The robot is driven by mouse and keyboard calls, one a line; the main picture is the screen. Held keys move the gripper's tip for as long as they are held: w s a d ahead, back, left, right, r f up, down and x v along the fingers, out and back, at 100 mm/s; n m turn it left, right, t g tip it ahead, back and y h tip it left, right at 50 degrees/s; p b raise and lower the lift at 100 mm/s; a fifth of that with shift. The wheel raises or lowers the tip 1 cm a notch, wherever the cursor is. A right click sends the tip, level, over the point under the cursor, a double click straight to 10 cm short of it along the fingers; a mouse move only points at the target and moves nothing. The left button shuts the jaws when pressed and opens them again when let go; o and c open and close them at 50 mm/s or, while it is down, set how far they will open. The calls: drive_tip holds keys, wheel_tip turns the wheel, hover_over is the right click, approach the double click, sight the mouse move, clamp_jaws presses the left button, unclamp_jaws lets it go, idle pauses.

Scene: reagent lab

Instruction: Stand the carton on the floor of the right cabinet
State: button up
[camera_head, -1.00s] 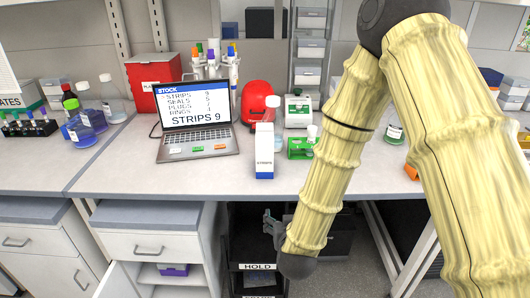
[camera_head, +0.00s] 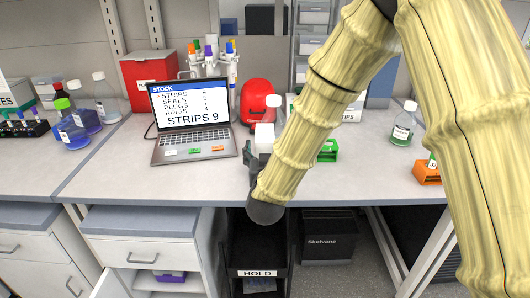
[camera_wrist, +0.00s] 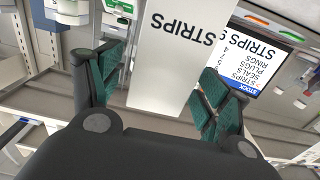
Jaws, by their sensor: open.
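The white carton (camera_head: 264,138) stands upright on the bench, right of the laptop. My arm hides much of it in the head view. In the wrist view its STRIPS face (camera_wrist: 175,50) is between the spread fingers of my open gripper (camera_wrist: 163,72), with gaps visible at both sides. In the head view my gripper (camera_head: 249,155) is at the bench's front side, close to the carton.
The laptop (camera_head: 195,120) is left of the carton. A bottle with a white cap (camera_head: 274,101) and a red rounded object (camera_head: 256,97) stand behind it. A green holder (camera_head: 328,151) is to the right. A dark HOLD rack (camera_head: 258,272) is below the bench.

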drive_tip(key=shift+w+p, duration=0.85)
drive_tip(key=shift+w, duration=1.75)
drive_tip(key=c, duration=1)
drive_tip(key=shift+r, duration=0.15)
drive_tip(key=shift+c, duration=0.6)
